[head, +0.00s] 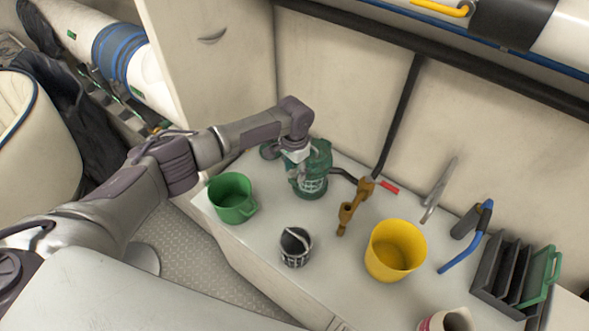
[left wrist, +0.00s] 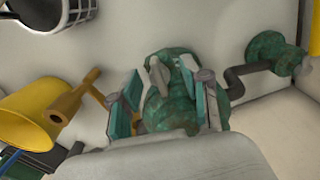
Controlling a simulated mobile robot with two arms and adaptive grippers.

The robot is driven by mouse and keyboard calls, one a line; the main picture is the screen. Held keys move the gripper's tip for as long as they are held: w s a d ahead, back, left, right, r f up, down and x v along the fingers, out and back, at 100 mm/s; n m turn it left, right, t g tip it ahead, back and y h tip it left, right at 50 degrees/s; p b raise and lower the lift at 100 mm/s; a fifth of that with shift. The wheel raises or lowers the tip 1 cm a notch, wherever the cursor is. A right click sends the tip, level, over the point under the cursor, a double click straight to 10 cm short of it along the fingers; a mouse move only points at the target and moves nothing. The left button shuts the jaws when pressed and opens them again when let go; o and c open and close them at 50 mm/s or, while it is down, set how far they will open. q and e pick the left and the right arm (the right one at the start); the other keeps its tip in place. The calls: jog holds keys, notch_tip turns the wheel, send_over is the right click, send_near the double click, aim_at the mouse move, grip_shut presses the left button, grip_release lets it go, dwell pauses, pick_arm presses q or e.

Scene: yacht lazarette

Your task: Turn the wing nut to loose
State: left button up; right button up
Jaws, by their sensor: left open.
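A green, weathered strainer body (head: 312,184) stands on the white bench top near the wall, with pipes joined to it. In the left wrist view the strainer (left wrist: 172,112) lies below my left gripper. A grey wing-shaped piece, which looks like the wing nut (left wrist: 158,76), shows on its top. My left gripper (head: 297,158) is over the strainer, pointing down. In the left wrist view its two teal-padded fingers (left wrist: 166,104) are open, one on each side of the strainer top. I cannot tell whether they touch the nut. My right gripper is not in view.
A green mug (head: 232,198), a dark basket (head: 295,247), a bronze valve (head: 346,216) and a yellow bucket (head: 395,250) stand nearby. A blue-handled tool (head: 468,244) and a dark slotted rack (head: 505,270) are farther right. The wall is close behind the strainer.

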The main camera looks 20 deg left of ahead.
aim_at(294, 171)
pick_arm(q)
jog(key=shift+r, duration=0.15)
notch_tip(294, 171, up, 12)
dwell(0.4)
jog(key=shift+f, duration=0.2)
